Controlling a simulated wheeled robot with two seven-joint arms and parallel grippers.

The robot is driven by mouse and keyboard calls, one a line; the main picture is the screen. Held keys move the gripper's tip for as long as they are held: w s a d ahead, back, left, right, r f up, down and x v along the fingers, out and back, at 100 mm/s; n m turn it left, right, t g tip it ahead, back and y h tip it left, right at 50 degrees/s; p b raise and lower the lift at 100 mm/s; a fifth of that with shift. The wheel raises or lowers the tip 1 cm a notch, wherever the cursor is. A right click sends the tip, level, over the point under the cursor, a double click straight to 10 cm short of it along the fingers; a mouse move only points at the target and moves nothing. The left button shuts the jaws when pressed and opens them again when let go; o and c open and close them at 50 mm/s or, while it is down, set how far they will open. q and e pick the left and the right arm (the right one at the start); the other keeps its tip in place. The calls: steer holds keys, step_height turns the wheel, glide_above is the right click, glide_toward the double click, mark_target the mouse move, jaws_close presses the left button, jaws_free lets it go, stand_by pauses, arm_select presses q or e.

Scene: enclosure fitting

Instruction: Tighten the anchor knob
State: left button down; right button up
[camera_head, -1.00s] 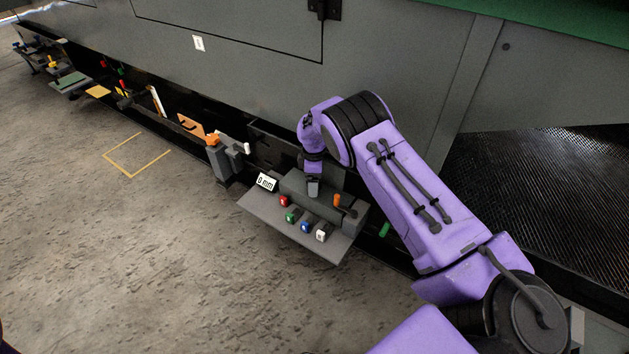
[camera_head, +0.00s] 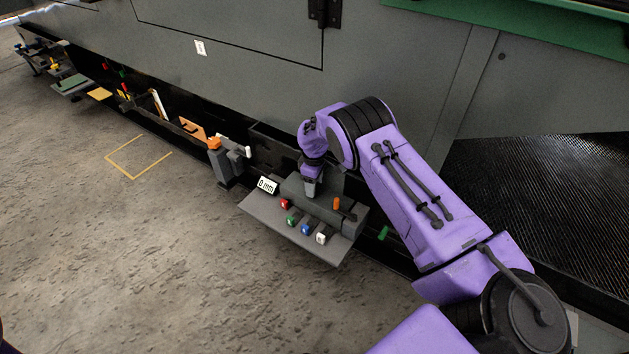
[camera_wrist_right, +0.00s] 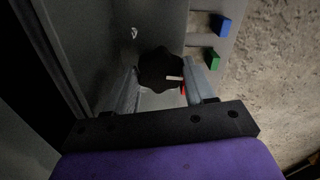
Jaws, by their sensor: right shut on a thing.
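The anchor knob (camera_wrist_right: 160,68) is black with a lobed rim and shows in the right wrist view. My right gripper (camera_wrist_right: 163,86) is shut on it, with one grey finger on each side. In the head view the right gripper (camera_head: 310,188) points down at the grey block (camera_head: 325,211) on the fixture, and the knob is hidden there. A white sign (camera_head: 267,185) beside the block appears to read "0 mm". My left gripper is in neither view.
A grey shelf (camera_head: 270,220) carries red (camera_head: 284,204), green (camera_head: 292,219), blue (camera_head: 306,228) and white (camera_head: 321,238) blocks along its front. An orange peg (camera_head: 337,203) stands to the right. A grey post with an orange top (camera_head: 214,143) stands left. Open floor lies in front.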

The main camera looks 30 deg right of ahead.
steer(key=m+p, duration=0.1)
steer(key=m, duration=0.2)
steer(key=shift+r+m, duration=0.1)
steer(key=shift+m, duration=0.3)
steer(key=m, duration=0.4)
steer(key=shift+m, duration=0.3)
steer(key=m, duration=0.4)
steer(key=shift+p, duration=0.3)
steer(key=shift+m, duration=2.1)
steer(key=shift+w, duration=0.1)
steer(key=o, duration=1)
steer(key=shift+o, duration=0.2)
step_height(320, 180, up, 10)
steer(key=p, duration=0.3)
steer(key=shift+r, duration=0.2)
